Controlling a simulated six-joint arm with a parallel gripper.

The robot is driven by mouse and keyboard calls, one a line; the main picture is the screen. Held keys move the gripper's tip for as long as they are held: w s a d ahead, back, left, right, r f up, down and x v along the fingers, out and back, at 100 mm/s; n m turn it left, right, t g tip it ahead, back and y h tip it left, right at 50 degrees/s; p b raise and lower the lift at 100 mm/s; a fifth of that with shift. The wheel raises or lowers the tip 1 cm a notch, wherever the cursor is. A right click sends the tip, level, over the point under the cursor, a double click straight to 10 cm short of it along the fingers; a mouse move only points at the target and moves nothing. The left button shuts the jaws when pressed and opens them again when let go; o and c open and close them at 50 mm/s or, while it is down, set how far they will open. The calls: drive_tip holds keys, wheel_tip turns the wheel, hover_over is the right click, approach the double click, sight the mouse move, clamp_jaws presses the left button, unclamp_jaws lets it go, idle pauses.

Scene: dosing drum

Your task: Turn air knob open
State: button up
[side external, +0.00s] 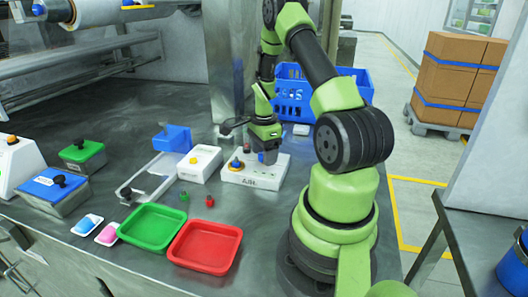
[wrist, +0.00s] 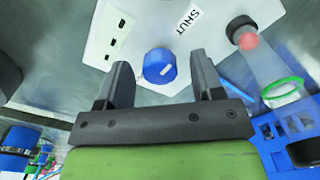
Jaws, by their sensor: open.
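The air box (side external: 250,182) is a white box with an "AIR" label, on the bench in the side external view. In the wrist view its white face (wrist: 130,28) shows a "SHUT" label (wrist: 188,20). The air knob (wrist: 160,67) is round and blue with a white pointer mark, and sits between my fingers. My gripper (wrist: 161,80) is open, with one finger on each side of the knob. Contact with the knob cannot be told. In the side view my gripper (side external: 266,150) points down over the box and mostly hides the knob.
A green tray (side external: 152,247) and a red tray (side external: 204,268) lie in front. A blue crate (side external: 291,106) stands behind my gripper. Small red and green pieces lie between boxes and trays.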

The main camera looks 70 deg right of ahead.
drive_tip(key=c, duration=0.9)
